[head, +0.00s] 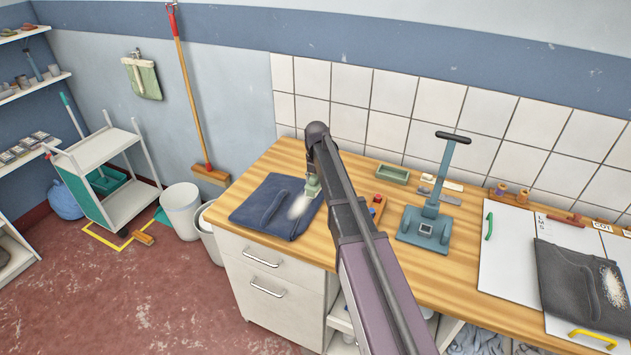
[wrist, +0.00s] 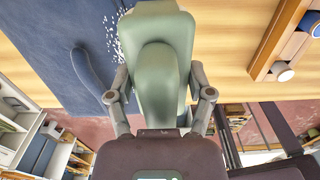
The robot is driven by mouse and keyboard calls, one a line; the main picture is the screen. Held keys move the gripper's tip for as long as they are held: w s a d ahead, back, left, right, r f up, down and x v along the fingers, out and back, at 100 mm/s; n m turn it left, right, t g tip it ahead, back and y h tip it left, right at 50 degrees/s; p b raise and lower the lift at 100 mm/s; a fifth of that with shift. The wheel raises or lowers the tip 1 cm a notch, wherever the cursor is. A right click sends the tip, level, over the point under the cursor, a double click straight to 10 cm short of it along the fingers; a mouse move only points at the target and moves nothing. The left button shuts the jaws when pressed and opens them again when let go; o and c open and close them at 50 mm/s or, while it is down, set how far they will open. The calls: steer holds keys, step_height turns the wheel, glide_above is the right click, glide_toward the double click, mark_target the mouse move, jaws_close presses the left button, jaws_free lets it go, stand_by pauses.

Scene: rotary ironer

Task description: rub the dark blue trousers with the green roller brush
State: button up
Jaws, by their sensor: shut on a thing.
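The dark blue trousers (head: 262,208) lie folded on the wooden worktop, with a whitish patch of specks near their right side. They also show at upper left in the wrist view (wrist: 72,60), with white specks beside the brush. My gripper (wrist: 163,97) is shut on the green roller brush (wrist: 155,75), one finger on each side. In the head view the brush (head: 313,188) is partly hidden by my arm and stands at the right edge of the trousers, by the specks. I cannot tell whether it touches the cloth.
A dark grey folded garment (head: 575,285) with white specks lies on white boards at the right. White bins (head: 181,210) stand left of the counter.

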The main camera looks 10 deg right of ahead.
steer(key=shift+f+b, duration=0.9)
steer(key=shift+f, duration=0.25)
steer(key=shift+f+b, duration=1)
steer(key=shift+f, duration=0.05)
stand_by(0.4)
steer(key=shift+w+a+r, duration=0.1)
steer(key=shift+w+a, duration=0.35)
steer(key=shift+a, duration=0.25)
steer(key=shift+w+a+r, duration=0.1)
steer(key=shift+w+a, duration=0.3)
steer(key=shift+a, duration=0.25)
steer(key=shift+w+a, duration=0.1)
steer(key=shift+a, duration=0.05)
steer(key=shift+a, duration=0.1)
steer(key=shift+w+a+f, duration=0.1)
steer(key=shift+w+a, duration=0.35)
steer(key=shift+a, duration=0.25)
steer(key=shift+w+a+f, duration=0.1)
steer(key=shift+w+a, duration=0.3)
steer(key=shift+a, duration=0.3)
